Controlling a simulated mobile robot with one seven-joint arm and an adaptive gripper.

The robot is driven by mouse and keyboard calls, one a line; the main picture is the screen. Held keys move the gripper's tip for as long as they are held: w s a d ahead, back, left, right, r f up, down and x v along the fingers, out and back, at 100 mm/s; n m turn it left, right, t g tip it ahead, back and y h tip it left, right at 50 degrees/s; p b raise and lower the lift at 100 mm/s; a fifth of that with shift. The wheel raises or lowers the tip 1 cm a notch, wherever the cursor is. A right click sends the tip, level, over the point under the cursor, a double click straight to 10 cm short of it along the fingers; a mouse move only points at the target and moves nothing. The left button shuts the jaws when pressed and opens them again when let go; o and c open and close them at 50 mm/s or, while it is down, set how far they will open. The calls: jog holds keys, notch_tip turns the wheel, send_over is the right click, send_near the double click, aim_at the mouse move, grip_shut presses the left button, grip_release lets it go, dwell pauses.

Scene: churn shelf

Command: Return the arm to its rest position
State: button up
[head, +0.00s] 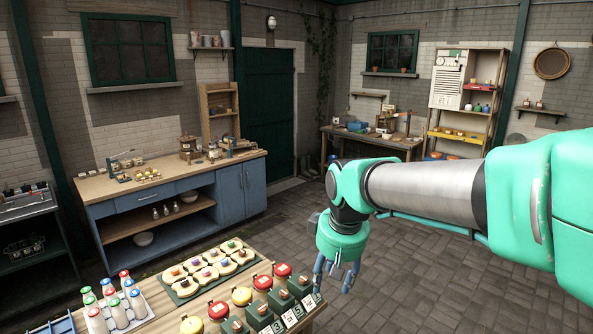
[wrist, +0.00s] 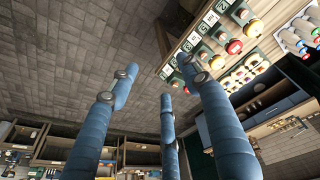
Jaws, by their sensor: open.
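My arm reaches in from the right in the head view, and my gripper (head: 335,277) hangs from its end, fingers pointing down. The gripper is beside the right end of the near wooden table, above the floor. Its blue fingers also show in the wrist view (wrist: 155,85). They are spread apart with nothing between them.
A blue cabinet (head: 232,193) stands behind. The paved floor (head: 410,285) right of the table is clear.

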jog(key=s+d+f+m+b, duration=0.1)
jog(key=s+d, duration=0.3)
jog(key=s, duration=0.4)
jog(key=s+d+f+m+t+b, duration=0.1)
jog(key=s+d+f+m, duration=0.1)
jog(key=s, duration=0.6)
jog(key=s+d+f+m+t+b, duration=0.1)
jog(key=s+d+m, duration=0.2)
jog(key=s+d, duration=0.4)
jog(key=shift+s+f+h+b, duration=0.15)
jog(key=shift+s+h+b, duration=0.25)
jog(key=shift+s, duration=0.65)
dwell(0.5)
